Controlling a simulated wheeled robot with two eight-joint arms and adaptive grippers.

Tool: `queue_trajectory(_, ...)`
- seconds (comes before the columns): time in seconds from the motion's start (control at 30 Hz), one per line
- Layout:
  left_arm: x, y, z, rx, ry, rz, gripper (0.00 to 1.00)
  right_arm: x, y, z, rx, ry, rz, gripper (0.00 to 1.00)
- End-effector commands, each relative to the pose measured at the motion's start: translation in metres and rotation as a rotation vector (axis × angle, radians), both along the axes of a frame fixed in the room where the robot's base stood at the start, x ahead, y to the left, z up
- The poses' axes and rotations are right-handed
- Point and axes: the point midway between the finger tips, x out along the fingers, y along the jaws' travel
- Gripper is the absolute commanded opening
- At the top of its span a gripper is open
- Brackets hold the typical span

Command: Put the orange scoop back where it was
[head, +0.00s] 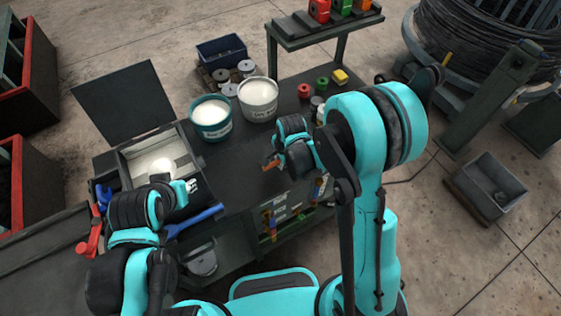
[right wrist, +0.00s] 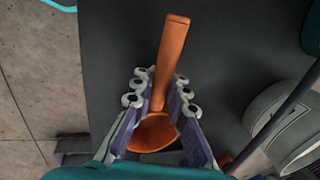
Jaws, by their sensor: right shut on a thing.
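The orange scoop (right wrist: 173,55) is in my right gripper (right wrist: 161,88), whose two fingers are shut on the handle near the bowl. In the right wrist view, the handle points up and the bowl (right wrist: 153,134) lies between the fingers, near the palm. In the head view, only a bit of the orange scoop (head: 270,163) shows at the right gripper, over the dark workbench (head: 240,165). My left arm reaches to the open box (head: 142,152) at the bench's left end.
A teal tub (head: 210,128) and a white tub (head: 258,108), both with pale contents, stand at the bench's back. Small red and green spools and a yellow block (head: 340,76) lie to their right. A raised shelf (head: 320,36) stands behind. The bench middle is clear.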

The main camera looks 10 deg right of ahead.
Motion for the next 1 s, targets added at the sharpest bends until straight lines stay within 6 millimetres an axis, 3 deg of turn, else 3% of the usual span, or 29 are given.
queue_trajectory(0.33,0.000,0.000,-0.006,0.000,0.000,0.000,0.32,0.000,0.000,-0.005,0.000,0.000,0.000,0.00)
queue_trajectory(0.37,0.000,0.000,-0.005,0.000,0.000,0.000,0.32,0.000,0.000,-0.004,0.000,0.000,0.000,0.17)
queue_trajectory(0.4,0.000,0.000,-0.004,0.000,0.000,0.000,0.32,0.000,0.000,-0.003,0.000,0.000,0.000,0.23)
queue_trajectory(0.73,0.000,0.000,-0.002,0.000,0.000,0.000,0.32,0.000,0.000,-0.001,0.000,0.000,0.000,0.23)
queue_trajectory(0.87,0.000,0.000,0.004,0.000,0.000,0.000,0.32,-0.002,-0.001,0.010,0.000,0.000,0.000,0.23)
queue_trajectory(1.0,0.000,0.000,0.010,0.000,0.000,0.000,0.32,-0.009,-0.003,0.039,0.000,0.000,0.000,0.23)
